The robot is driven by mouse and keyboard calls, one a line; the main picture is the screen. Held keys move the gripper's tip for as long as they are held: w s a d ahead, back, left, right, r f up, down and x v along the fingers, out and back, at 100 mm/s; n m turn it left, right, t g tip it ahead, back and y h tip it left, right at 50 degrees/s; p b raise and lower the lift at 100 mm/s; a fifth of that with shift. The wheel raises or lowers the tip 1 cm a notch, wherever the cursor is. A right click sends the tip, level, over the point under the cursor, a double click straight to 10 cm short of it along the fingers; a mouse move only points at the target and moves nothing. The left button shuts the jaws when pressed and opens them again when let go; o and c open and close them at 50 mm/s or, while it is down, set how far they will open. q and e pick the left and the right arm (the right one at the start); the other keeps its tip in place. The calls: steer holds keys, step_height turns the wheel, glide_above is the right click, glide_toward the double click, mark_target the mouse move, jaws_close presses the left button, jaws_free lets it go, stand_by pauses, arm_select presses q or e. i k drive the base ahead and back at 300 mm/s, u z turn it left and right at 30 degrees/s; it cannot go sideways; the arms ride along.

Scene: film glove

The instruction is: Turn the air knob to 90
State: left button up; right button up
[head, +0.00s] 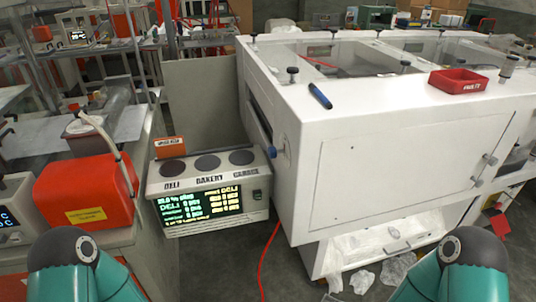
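The white cabinet (390,160) fills the right half of the head view. A small grey round part (281,148) sits on its narrow left side, near a blue-grey bar (259,130). I cannot tell whether this round part is the air knob, and no scale or number 90 can be read there. Several black knobs stand on the cabinet's top edges, one at the front left (292,75). Only teal and black links of my two arms show at the bottom edge. Neither gripper is in view.
A control box (209,185) with three dark round pads and a lit screen stands left of the cabinet. A blue marker (320,95) and a red tray (458,81) lie on the cabinet top. A red hose (264,262) runs along the floor. An orange-red box (86,190) stands left.

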mark_target(272, 153)
steer(key=u, duration=1.5)
steer(key=i, duration=0.1)
steer(key=z, duration=2.8)
steer(key=k, duration=1.05)
steer(key=u, duration=3.55)
steer(key=k, duration=0.1)
steer(key=z, duration=1.8)
steer(key=i, duration=1.05)
steer(key=z, duration=0.1)
